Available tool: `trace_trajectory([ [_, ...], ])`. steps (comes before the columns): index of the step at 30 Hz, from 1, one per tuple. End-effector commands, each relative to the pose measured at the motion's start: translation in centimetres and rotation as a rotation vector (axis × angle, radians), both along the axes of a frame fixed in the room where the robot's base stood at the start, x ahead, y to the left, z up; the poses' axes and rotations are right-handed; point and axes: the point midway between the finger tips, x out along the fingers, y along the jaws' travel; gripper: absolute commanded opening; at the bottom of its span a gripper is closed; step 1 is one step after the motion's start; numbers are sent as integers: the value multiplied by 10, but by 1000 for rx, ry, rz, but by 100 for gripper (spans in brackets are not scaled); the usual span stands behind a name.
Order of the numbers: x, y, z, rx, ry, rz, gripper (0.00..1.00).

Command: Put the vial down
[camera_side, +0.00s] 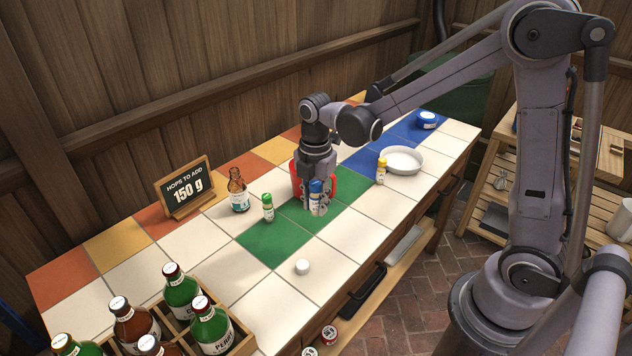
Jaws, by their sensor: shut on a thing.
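My gripper (316,203) points down over the green tiles (276,242) near the middle of the tiled table. It is shut on a small vial with a blue cap (316,187). The vial looks upright, its body partly hidden by the fingers. The vial's base is low over the green tiles; I cannot tell whether it touches them. A green-capped vial (267,208) stands to the left at the edge of the green tiles. A yellow-capped vial (381,172) stands to the right, beside a white dish (402,160).
A brown bottle (238,191) and a sign reading 150 g (186,189) stand at the back left. A white cap (302,267) lies on the front tiles. A wooden crate (243,335) of bottles is front left. A blue tin (427,120) sits far right.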

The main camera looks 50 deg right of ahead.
Motion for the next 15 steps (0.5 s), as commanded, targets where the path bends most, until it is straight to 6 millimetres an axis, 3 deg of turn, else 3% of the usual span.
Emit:
trace_trajectory([
  [1, 10, -24, 1, 0, 0, -68, 0],
  [7, 32, -110, 3, 0, 1, -308, 0],
  [15, 30, -235, 5, 0, 1, -623, 0],
])
